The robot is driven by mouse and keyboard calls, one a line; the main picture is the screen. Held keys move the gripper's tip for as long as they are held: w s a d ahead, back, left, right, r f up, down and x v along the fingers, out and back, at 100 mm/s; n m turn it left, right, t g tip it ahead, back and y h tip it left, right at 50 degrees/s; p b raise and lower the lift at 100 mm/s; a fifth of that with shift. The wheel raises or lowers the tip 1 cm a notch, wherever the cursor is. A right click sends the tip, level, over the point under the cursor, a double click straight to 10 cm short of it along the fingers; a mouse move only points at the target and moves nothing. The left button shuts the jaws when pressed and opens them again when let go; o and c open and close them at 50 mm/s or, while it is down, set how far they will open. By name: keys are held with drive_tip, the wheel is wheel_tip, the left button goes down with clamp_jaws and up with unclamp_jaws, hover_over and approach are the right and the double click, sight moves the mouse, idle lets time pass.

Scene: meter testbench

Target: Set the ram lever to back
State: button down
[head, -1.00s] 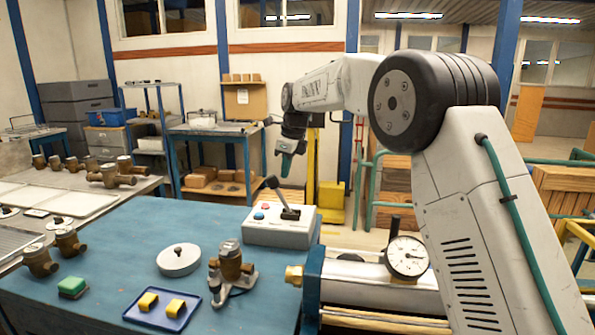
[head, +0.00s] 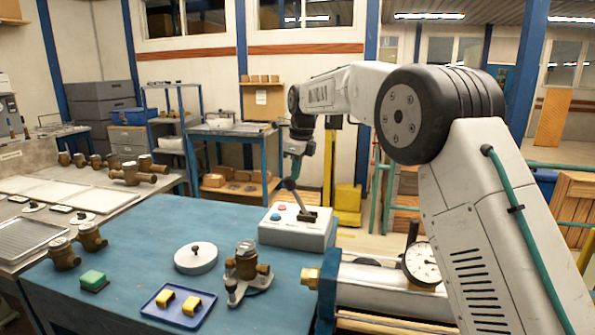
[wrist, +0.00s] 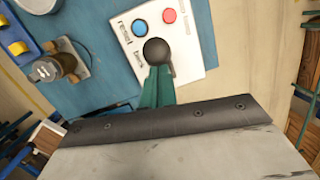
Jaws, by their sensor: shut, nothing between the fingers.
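The ram lever (head: 299,198) stands on a white control box (head: 287,230) at the far right part of the blue table. It tilts up and to the left in the head view. In the wrist view its dark ball knob (wrist: 156,51) lies just past my fingertips. My gripper (head: 293,172) has green fingers and points down at the knob. It also shows in the wrist view (wrist: 157,78), shut and empty, with its tips at or very close to the knob. I cannot tell whether they touch. The box carries a blue button (wrist: 138,28) and a red button (wrist: 169,16).
A dial gauge (head: 423,263) and a metal cylinder (head: 375,290) lie right of the box. A brass meter (head: 246,265), a round white lid (head: 196,257) and a blue tray (head: 158,313) with yellow blocks stand on the table. The table's left rear is clear.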

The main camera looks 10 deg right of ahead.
wheel_tip(320, 180, up, 12)
drive_tip(key=s+d, duration=0.2)
drive_tip(key=s, duration=0.1)
drive_tip(key=shift+d+r, duration=0.25)
drive_tip(key=shift+d, duration=0.15)
drive_tip(key=s+d+f+n+g, duration=0.1)
drive_tip(key=s+d+f+n, duration=0.1)
drive_tip(key=s+f+n, duration=0.6)
drive_tip(key=s+d+f+n, duration=0.2)
drive_tip(key=s+n, duration=0.3)
drive_tip(key=s, duration=0.9)
drive_tip(key=s+d+f+n, duration=0.3)
drive_tip(key=s+d+n, duration=0.2)
drive_tip(key=s, duration=1)
drive_tip(key=s+d+f+n+h, duration=0.1)
drive_tip(key=s+n, duration=0.4)
drive_tip(key=s, duration=0.9)
drive_tip(key=shift+s+d+f+n+t, duration=0.35)
drive_tip(key=shift+d+f, duration=0.3)
drive_tip(key=shift+d, duration=0.75)
